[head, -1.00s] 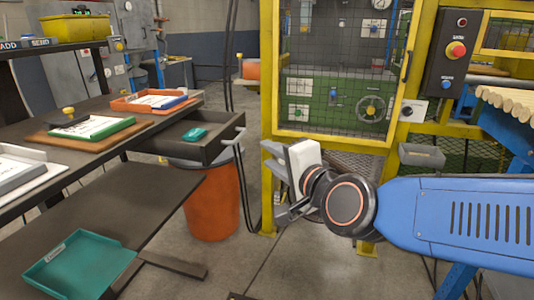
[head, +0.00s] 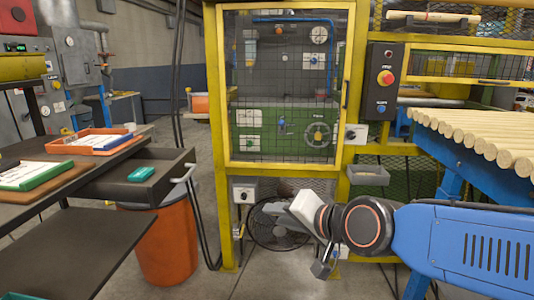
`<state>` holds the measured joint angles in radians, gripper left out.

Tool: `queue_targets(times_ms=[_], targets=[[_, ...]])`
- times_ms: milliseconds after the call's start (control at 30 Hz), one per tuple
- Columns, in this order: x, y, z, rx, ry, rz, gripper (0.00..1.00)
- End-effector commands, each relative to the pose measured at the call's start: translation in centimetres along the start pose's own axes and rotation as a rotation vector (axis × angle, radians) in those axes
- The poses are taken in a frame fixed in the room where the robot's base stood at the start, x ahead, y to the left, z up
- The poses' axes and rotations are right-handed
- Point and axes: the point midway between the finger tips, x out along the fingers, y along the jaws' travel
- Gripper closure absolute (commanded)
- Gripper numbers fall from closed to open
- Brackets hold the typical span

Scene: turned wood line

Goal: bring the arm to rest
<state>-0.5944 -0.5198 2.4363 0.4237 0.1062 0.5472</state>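My gripper (head: 322,268) is at the lower middle of the head view, at the end of my blue arm (head: 465,250), which comes in from the right. The gripper points down and away, in front of the lower part of the yellow machine frame. Its fingers are small and partly hidden behind the wrist, so I cannot tell whether they are open or shut. I see no object in it.
A caged machine with a yellow frame (head: 228,190) stands ahead. Turned wood rods (head: 480,135) lie on a blue stand at right. At left are a desk with an open drawer (head: 160,172), trays and an orange bin (head: 165,245). Open floor lies between bin and machine.

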Motion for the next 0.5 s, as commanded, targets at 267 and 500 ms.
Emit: queue_targets(times_ms=[267,500], targets=[[-4.8,9.4,-1.0,-0.213,-0.071,0.234,0.7],[-10.5,17.2,-0.3,-0.356,-0.178,0.448,0.7]])
